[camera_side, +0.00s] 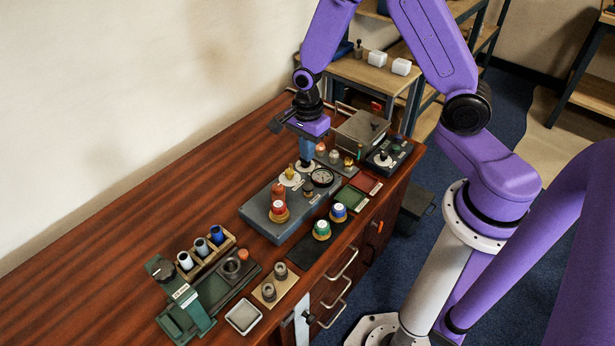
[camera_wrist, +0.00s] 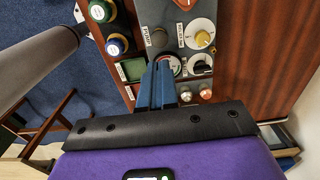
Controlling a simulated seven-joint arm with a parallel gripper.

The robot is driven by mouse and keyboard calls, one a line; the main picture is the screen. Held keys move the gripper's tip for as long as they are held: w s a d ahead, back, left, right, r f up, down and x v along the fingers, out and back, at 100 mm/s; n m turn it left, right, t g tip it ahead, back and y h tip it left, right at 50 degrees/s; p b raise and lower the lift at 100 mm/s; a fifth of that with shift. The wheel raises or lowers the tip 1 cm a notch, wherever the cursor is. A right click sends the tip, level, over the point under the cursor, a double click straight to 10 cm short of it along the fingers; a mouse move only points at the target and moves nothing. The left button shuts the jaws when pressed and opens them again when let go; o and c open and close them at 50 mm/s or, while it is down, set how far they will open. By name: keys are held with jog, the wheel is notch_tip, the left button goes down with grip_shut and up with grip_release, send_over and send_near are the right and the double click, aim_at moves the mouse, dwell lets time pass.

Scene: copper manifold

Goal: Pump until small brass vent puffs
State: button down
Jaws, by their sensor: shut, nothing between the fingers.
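The grey manifold box (camera_side: 262,222) stands on the wooden bench, and its top fills the upper middle of the wrist view (camera_wrist: 181,12). In the wrist view a dark round knob (camera_wrist: 158,38) sits beside a label reading PUMP. A white dial with a yellow knob (camera_wrist: 201,39) is right of it. A round gauge (camera_side: 322,177) is on the box, partly hidden by my fingers in the wrist view. My gripper (camera_side: 306,163) is shut and empty, its blue fingers (camera_wrist: 163,66) pointing down over the box near the gauge. I cannot pick out the small brass vent with certainty.
Green- and blue-topped jars (camera_side: 322,229) stand at the box's front right. A green stand (camera_side: 186,308) and a rack of bottles (camera_side: 205,249) are nearer the left. A grey metal box (camera_side: 361,131) is behind. The bench's left side is clear.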

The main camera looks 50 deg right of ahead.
aim_at(308, 185)
jog(key=shift+f, duration=4.8)
jog(key=shift+f, duration=1.05)
jog(key=shift+s, duration=0.1)
notch_tip(308, 185, up, 14)
jog(key=shift+r, duration=0.1)
